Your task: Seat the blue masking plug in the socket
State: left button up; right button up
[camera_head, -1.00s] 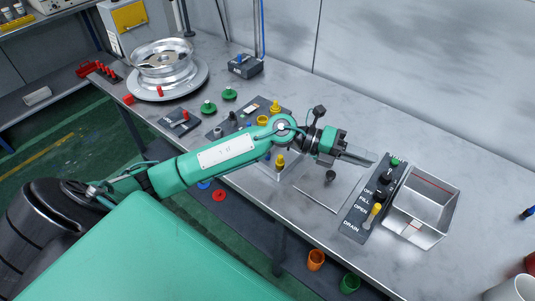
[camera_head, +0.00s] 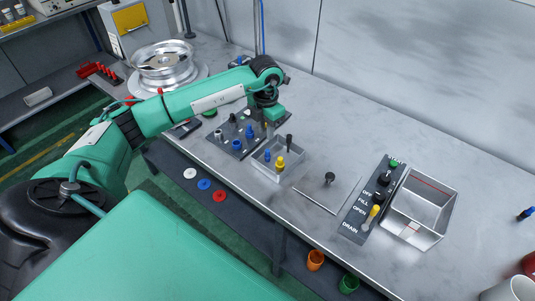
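Another blue piece (camera_head: 249,131) is on the dark socket board (camera_head: 222,147) left of the tray. I cannot tell which blue piece is the task's plug or which socket is meant. My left gripper (camera_head: 268,127) points down over the board's right edge, close to the tray's back corner. Its fingers are mostly hidden by the wrist, so its opening and any held thing cannot be made out. My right gripper is not in view.
A valve panel (camera_head: 350,228) and an open metal bin (camera_head: 440,234) stand to the right. A wheel (camera_head: 165,62) rests at back left. A thin plate with a dark knob (camera_head: 329,179) lies between tray and panel. The back right bench is clear.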

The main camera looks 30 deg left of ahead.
pick_arm(q)
send_over(267, 150)
notch_tip(267, 150, down, 4)
jog(key=shift+a+f+p, duration=0.1)
jog(key=shift+p, duration=0.35)
jog(key=shift+f, duration=0.15)
jog(key=f+p, duration=0.2)
jog(key=f, duration=0.2)
jog(key=shift+d+f+p, duration=0.15)
jog(key=shift+d+p, duration=0.05)
jog(key=shift+p, duration=0.2)
jog(key=shift+f, duration=0.3)
grip_shut()
